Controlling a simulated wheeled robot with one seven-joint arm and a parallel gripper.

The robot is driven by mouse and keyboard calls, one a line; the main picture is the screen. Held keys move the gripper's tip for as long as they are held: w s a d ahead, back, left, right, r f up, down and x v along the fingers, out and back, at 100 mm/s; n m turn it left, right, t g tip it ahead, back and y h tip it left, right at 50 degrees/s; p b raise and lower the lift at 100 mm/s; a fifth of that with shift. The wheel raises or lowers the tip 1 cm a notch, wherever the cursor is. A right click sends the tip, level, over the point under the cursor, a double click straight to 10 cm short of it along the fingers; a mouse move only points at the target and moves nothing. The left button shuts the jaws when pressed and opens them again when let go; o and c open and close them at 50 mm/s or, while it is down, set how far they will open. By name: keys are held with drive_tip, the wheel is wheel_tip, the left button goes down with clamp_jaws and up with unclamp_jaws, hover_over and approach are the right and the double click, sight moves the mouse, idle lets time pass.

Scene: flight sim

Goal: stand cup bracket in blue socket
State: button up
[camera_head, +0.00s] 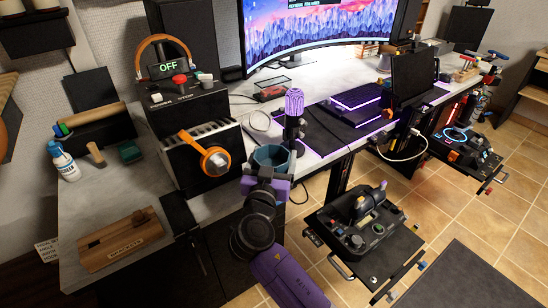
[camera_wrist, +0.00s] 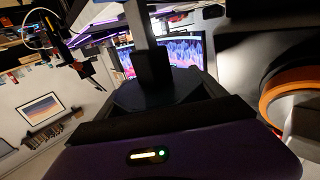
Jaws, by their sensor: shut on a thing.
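My gripper (camera_head: 270,170) is shut on a blue-grey, ring-shaped piece (camera_head: 272,155), which looks like the cup bracket. It is in front of the desk's front edge, left of centre in the head view, with its round opening facing up. My fingers hide its lower part. In the wrist view a dark form with a grey upright (camera_wrist: 139,25) fills the space ahead of my wrist; I cannot tell how much of it is the bracket. A glowing blue ring (camera_head: 455,134) on the right side panel may be the blue socket; it is well apart from my gripper.
A black joystick panel (camera_head: 368,238) juts out at lower right.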

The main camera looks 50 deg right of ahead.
drive_tip(key=shift+f+b, duration=2.2)
drive_tip(key=shift+b, duration=0.4)
idle(0.3)
drive_tip(key=shift+r, duration=0.1)
drive_tip(key=shift+r+p, duration=1.95)
drive_tip(key=shift+r, duration=1.5)
drive_tip(key=shift+f, duration=0.1)
drive_tip(key=shift+f+b, duration=1)
drive_tip(key=shift+b, duration=0.2)
drive_tip(key=shift+b, duration=0.6)
